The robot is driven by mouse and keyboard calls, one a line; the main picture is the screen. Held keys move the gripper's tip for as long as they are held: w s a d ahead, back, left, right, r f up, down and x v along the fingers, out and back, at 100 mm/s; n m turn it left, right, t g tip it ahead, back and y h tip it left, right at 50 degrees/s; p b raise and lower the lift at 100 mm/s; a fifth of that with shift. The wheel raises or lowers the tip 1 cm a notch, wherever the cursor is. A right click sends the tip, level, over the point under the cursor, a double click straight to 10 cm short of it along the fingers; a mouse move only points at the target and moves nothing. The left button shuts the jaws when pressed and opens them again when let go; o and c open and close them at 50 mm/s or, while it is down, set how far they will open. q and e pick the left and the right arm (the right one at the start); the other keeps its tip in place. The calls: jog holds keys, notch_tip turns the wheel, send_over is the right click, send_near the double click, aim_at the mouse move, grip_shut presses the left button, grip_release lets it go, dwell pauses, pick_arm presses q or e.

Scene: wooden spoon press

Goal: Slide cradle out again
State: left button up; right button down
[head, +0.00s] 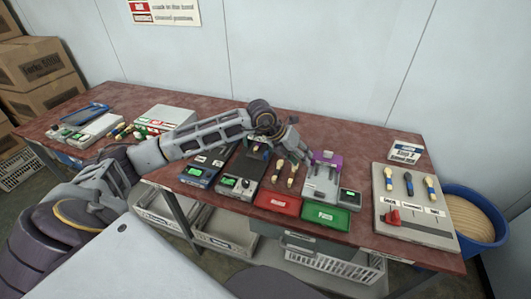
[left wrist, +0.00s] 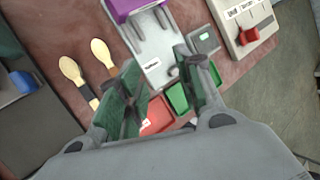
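The press with a purple head (head: 328,157) and a pale grey bed (head: 319,188) stands right of the middle of the table. In the left wrist view its purple head (left wrist: 135,8) is at the top and the grey bed (left wrist: 156,45) runs down from it, with a small white label near its front end. I cannot clearly tell the cradle apart from this bed. My left gripper (head: 298,150) is just left of the press in the head view. In the left wrist view its two green-padded fingers (left wrist: 165,92) are apart, with nothing between them. My right gripper does not show.
A red tray (head: 277,203) and a green tray (head: 325,215) lie at the table's front edge. Wooden spoons (head: 291,175) lie left of the press. A grey display board (head: 414,205) with spoons and a red slider stands at right, near a blue bin (head: 484,237).

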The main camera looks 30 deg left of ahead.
pick_arm(q)
jog(key=a+r+n+y, duration=0.1)
jog(key=a+y, duration=0.5)
jog(key=a, duration=1)
jog(key=shift+w+a+r+n+g, duration=0.3)
jog(key=shift+w+r+n+g, duration=0.1)
jog(key=shift+w+n, duration=0.1)
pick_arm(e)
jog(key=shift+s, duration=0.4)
pick_arm(q)
jog(key=shift+f, duration=0.1)
